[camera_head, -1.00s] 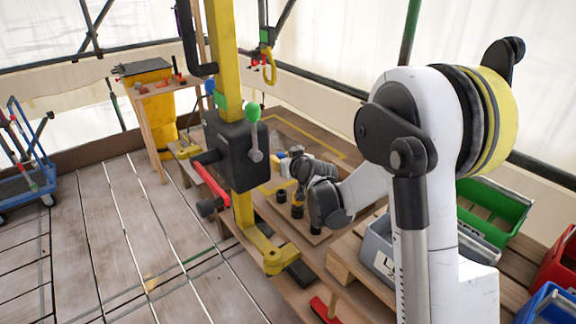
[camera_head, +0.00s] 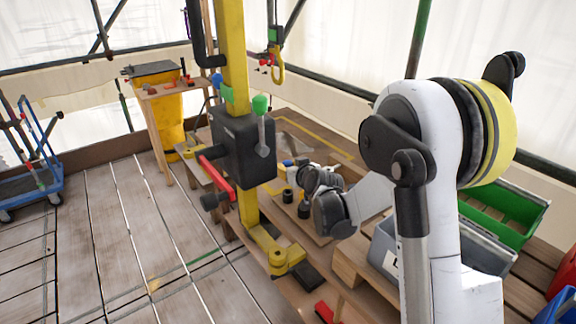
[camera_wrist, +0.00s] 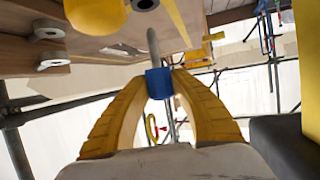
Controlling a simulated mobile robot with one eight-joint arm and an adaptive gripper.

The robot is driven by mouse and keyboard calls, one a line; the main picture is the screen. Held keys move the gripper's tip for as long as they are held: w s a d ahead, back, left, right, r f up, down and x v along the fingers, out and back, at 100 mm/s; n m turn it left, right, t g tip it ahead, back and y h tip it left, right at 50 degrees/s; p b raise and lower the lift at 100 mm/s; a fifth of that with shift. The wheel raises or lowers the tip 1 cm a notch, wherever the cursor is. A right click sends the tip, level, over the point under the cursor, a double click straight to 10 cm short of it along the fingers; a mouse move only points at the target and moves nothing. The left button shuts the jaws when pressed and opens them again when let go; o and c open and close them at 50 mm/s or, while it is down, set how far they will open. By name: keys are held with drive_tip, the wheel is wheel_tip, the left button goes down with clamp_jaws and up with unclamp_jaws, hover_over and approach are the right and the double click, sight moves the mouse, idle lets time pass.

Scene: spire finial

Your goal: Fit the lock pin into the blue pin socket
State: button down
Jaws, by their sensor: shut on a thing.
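In the wrist view my gripper (camera_wrist: 160,88) has two yellow ribbed fingers, shut on the blue block-shaped head of the lock pin (camera_wrist: 153,45). The pin's grey shaft sticks out beyond the fingertips, bent or rounded at its far end, apart from other surfaces as far as I can tell. In the head view my wrist hangs over the wooden bench (camera_head: 318,143), and the fingers and pin are hidden or too small to tell. I cannot make out a blue pin socket for certain; a blue knob (camera_head: 217,78) shows on the yellow post.
The yellow post (camera_head: 235,60) with its black carriage (camera_head: 243,148) and red lever stands left of my wrist. Black cylinders (camera_head: 287,195) stand on the bench. A green bin (camera_head: 505,212) and a grey bin (camera_head: 385,238) are at the right.

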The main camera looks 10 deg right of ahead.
drive_tip(key=shift+f+b, duration=0.3)
drive_tip(key=shift+f, duration=0.75)
drive_tip(key=shift+f, duration=2.05)
drive_tip(key=shift+r, duration=0.1)
drive_tip(key=shift+r+p, duration=1)
drive_tip(key=shift+r, duration=0.65)
drive_tip(key=shift+b, duration=0.45)
idle(0.9)
drive_tip(key=shift+f+b, duration=0.55)
drive_tip(key=shift+f, duration=1.15)
